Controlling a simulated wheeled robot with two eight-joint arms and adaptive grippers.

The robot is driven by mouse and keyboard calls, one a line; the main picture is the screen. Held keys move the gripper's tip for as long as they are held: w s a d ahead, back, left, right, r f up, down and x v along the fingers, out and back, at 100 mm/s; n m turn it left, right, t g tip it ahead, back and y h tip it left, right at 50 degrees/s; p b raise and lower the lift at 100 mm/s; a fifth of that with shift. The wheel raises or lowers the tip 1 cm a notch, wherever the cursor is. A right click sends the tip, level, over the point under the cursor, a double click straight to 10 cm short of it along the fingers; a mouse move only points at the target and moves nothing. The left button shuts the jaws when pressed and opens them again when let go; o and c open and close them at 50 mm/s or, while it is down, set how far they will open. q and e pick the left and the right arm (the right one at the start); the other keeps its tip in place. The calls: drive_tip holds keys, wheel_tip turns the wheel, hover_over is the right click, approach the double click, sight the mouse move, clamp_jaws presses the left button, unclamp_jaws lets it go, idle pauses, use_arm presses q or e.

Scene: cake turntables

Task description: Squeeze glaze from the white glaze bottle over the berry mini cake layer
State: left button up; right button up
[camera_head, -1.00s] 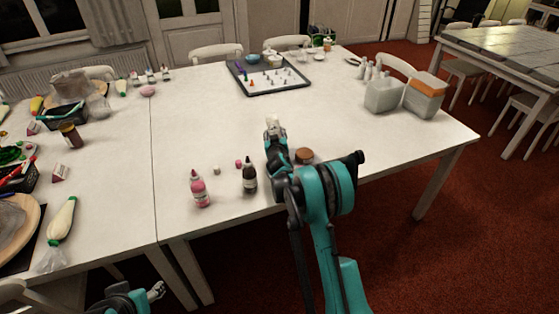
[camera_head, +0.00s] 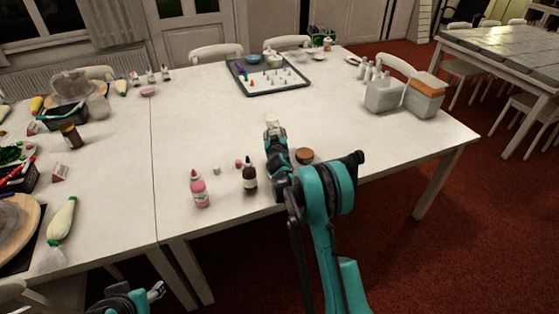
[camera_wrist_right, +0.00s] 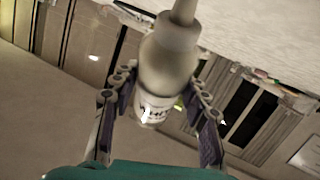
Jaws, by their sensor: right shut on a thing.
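My right gripper (camera_head: 275,140) is shut on the white glaze bottle (camera_wrist_right: 168,60), above the near part of the table. In the right wrist view the bottle sits between the fingers, its nozzle toward the top edge. In the head view only a small pale part of the bottle (camera_head: 272,126) shows. A small round brown cake layer (camera_head: 304,155) lies just right of the gripper; I cannot tell whether it is the berry one. The arm may hide other things. My left gripper (camera_head: 156,291) is low at the left, and its opening is unclear.
A pink bottle (camera_head: 200,189) and a dark bottle (camera_head: 249,176) stand left of my right arm, near two small caps. A dark tray (camera_head: 290,90) with small items lies at the back. Grey containers (camera_head: 383,96) stand at the right. The table's middle is clear.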

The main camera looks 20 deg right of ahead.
sight(274, 117)
drive_tip(key=shift+r, duration=0.15)
idle(0.3)
wheel_tip(274, 117, up, 7)
drive_tip(key=p, duration=0.4)
